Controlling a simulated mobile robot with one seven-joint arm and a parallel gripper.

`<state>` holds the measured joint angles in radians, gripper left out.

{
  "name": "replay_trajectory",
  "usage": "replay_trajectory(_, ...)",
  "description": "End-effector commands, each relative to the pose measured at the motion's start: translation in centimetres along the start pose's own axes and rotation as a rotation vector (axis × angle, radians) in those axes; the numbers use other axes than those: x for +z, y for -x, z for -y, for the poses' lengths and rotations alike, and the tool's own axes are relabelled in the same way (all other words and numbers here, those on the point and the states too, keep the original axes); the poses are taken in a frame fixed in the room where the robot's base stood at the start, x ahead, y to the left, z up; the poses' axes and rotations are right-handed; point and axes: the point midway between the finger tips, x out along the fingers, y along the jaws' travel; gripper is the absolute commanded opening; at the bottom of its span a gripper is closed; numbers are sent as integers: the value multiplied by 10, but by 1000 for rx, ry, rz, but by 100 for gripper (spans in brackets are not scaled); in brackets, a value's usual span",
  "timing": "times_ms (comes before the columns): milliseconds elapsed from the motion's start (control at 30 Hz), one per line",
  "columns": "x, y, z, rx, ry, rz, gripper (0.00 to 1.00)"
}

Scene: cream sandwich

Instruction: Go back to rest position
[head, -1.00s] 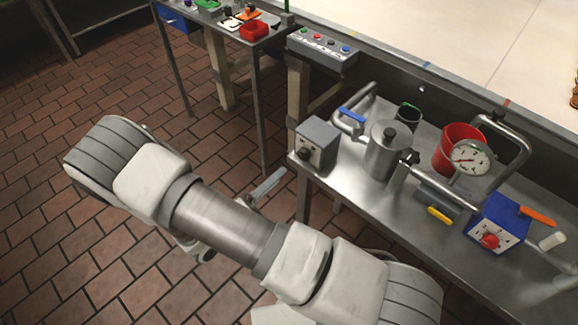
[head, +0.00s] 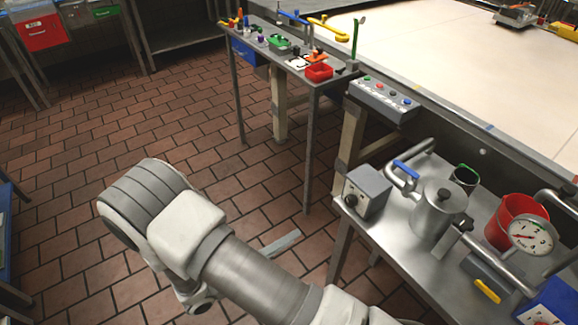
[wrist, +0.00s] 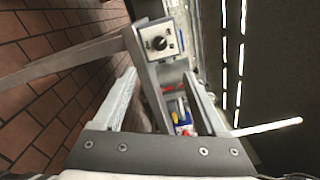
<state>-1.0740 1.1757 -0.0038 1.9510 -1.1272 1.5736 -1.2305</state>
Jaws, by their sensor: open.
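My gripper (wrist: 160,105) is open in the wrist view, with its two grey fingers spread apart and nothing seen held between them. Beyond the fingers is a grey box with a black knob (wrist: 158,42). In the head view my arm crosses the lower middle over the tiled floor, and one grey finger of my gripper (head: 282,243) shows past it. The rest of the gripper is hidden behind the arm there. The gripper is left of the steel table (head: 390,255) and apart from it.
The steel table on the right bears the grey knob box (head: 367,191), a metal pot (head: 436,212), a red bucket (head: 512,215) and a gauge (head: 533,236). A narrow table (head: 262,36) with small tools stands behind. The brick-tiled floor (head: 90,150) at left is open.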

Motion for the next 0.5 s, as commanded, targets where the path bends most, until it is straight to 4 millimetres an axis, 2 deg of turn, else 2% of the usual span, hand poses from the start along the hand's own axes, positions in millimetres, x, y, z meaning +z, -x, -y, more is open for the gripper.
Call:
replay_trajectory(167,1,-2,2,2,-12,-12,74)
replay_trajectory(267,3,-8,13,10,-65,-65,74)
replay_trajectory(500,5,-36,68,36,-376,-362,74)
